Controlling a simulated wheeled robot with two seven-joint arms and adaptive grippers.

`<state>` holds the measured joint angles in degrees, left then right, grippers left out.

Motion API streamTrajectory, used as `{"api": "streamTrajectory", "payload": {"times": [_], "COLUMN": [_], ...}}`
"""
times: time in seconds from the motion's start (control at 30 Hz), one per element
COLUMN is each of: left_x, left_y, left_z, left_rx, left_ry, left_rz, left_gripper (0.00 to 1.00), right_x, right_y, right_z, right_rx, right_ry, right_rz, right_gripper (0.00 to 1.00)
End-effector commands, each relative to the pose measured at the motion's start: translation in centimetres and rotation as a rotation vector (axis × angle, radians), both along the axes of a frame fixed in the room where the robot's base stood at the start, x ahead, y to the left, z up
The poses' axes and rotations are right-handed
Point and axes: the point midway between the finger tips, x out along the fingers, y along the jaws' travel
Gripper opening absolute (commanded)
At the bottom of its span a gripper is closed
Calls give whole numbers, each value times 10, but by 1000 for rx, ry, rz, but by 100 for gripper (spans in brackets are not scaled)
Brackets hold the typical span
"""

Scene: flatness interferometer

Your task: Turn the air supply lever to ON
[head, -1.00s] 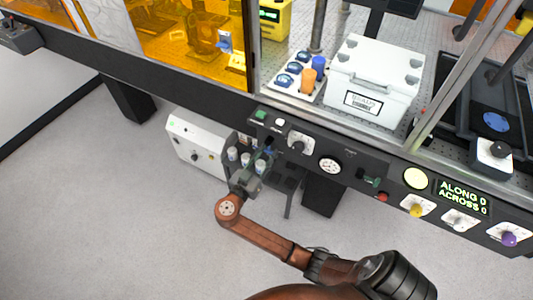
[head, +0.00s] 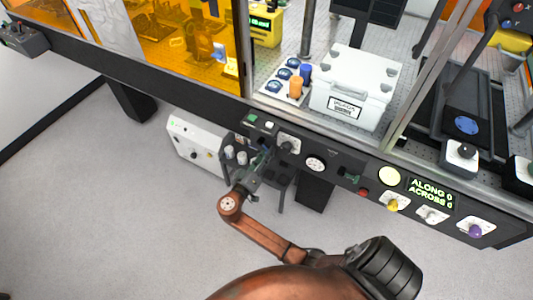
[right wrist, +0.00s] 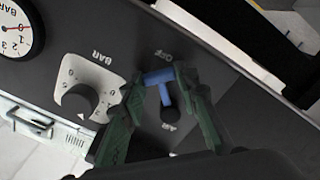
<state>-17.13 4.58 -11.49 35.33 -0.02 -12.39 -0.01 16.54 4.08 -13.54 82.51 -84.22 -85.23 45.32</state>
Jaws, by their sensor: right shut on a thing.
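The air supply lever (right wrist: 167,88) is a blue T-shaped handle on a black round hub, on the dark front panel. It shows in the right wrist view beside an OFF mark, with its crossbar at the OFF end. My right gripper (right wrist: 157,80) has its green fingers on either side of the blue crossbar and is shut on it. In the head view my right gripper (head: 262,158) is at the panel's left part and hides the lever. My left gripper is in neither view.
A BAR knob (right wrist: 80,100) on a pale plate and a round pressure gauge (right wrist: 16,28) sit beside the lever. A white box (head: 190,146) stands below the panel at left. More knobs, buttons and a green display (head: 430,193) line the panel to the right.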

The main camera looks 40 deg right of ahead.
Motion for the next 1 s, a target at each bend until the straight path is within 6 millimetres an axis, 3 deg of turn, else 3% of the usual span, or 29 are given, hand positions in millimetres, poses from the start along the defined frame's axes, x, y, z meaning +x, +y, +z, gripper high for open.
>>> {"api": "streamTrajectory", "payload": {"times": [0.6, 1.0], "left_x": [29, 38], "left_y": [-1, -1], "left_z": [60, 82], "left_rx": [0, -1], "left_ry": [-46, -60], "left_rz": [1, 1], "left_gripper": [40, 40], "right_x": [-13, -14], "right_y": [-4, -5], "right_z": [27, 35], "right_rx": [-201, -285], "right_ry": [488, 692], "right_rz": [0, 0], "right_gripper": [4, 4]}}
